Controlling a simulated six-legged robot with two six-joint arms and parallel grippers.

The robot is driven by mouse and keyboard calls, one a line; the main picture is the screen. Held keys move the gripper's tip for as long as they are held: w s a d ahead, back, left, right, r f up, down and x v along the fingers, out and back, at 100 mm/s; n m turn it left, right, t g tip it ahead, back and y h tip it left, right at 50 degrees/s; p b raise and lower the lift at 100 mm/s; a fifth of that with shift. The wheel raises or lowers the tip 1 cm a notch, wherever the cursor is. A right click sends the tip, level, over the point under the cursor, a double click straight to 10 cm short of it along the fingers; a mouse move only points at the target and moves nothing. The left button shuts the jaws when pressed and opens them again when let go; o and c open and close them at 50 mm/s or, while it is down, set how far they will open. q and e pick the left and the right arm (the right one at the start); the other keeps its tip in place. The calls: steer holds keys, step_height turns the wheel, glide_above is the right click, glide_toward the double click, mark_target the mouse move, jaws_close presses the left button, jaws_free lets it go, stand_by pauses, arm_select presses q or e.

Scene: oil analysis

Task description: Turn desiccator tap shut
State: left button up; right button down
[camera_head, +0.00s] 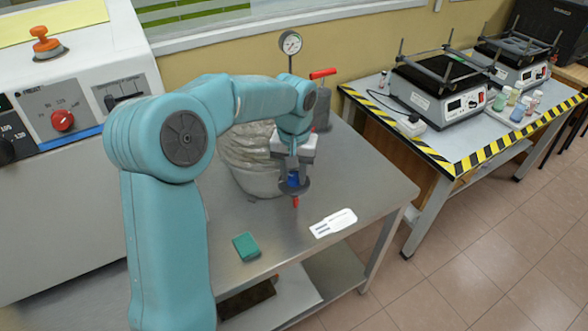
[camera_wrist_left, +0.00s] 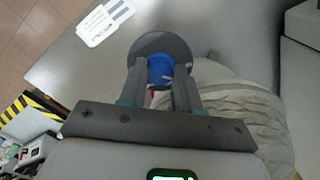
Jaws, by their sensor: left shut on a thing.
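In the head view a red tip (camera_head: 296,202) shows just below the tap. The tap's exact angle cannot be told. My right gripper is in neither view.
A green block (camera_head: 246,246) and a white tag (camera_head: 334,222) lie on the steel table (camera_head: 375,190). A pressure gauge (camera_head: 290,43) and a red-handled device (camera_head: 322,100) stand behind. A white machine (camera_head: 60,200) is at left; a stripe-edged bench (camera_head: 420,150) is at right.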

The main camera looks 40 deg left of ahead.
mark_target(293, 177)
arm_select(q)
steer(key=m+p, duration=0.1)
steer(key=m, duration=0.3)
steer(key=shift+r+m, duration=0.15)
steer(key=shift+m, duration=0.15)
steer(key=shift+m+p, duration=0.3)
steer(key=shift+m, duration=1.5)
steer(key=o, duration=1.1)
steer(key=shift+c, duration=0.2)
step_height(293, 177, up, 16)
steer(key=p, duration=0.1)
steer(key=shift+r, duration=0.15)
steer(key=shift+s, duration=0.15)
